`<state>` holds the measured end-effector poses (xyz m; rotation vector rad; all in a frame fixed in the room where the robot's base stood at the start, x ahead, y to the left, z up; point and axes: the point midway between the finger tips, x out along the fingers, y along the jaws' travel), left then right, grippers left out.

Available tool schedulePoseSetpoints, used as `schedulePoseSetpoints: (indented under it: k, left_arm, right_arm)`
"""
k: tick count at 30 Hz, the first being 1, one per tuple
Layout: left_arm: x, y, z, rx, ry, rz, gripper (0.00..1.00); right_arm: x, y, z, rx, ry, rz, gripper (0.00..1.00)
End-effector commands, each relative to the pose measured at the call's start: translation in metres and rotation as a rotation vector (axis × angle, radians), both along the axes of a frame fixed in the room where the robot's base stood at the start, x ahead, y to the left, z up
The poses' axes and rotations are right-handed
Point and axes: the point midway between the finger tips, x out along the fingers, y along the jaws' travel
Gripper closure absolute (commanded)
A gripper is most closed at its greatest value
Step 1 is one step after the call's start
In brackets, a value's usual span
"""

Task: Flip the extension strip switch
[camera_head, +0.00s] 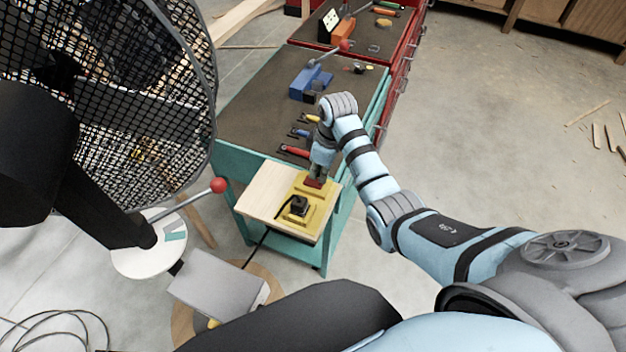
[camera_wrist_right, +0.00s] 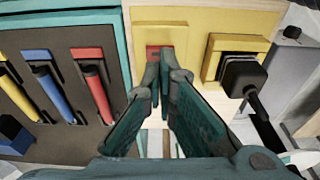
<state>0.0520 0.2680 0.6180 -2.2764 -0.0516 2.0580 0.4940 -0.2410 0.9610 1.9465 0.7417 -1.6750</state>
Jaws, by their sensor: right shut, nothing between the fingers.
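The yellow extension strip (camera_head: 320,214) lies on a pale wooden board at the near end of the teal cart. A black plug (camera_head: 298,205) sits in its socket; it also shows in the right wrist view (camera_wrist_right: 243,76). The strip's red switch (camera_head: 313,183) is beside the plug, and in the right wrist view (camera_wrist_right: 153,50) it is partly hidden behind my fingertips. My right gripper (camera_head: 317,174) points down over the switch, shut and empty, its tips (camera_wrist_right: 161,72) at or very close to it. I cannot tell contact or the switch's position. My left gripper is not in view.
A large black fan (camera_head: 140,90) stands close on the left. A black cord (camera_head: 256,248) hangs off the board.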

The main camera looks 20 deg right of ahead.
Motion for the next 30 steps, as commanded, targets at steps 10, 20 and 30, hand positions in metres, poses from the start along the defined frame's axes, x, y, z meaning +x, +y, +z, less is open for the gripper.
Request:
schedulePoseSetpoints:
  k: [10,20,30]
  left_arm:
    - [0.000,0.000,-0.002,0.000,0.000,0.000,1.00]
    - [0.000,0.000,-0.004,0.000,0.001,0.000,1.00]
    - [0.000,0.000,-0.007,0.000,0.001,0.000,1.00]
  right_arm:
    - [0.000,0.000,-0.004,0.000,0.000,0.000,1.00]
    - [0.000,0.000,-0.009,0.000,0.000,0.000,1.00]
    - [0.000,0.000,-0.014,0.000,0.000,0.000,1.00]
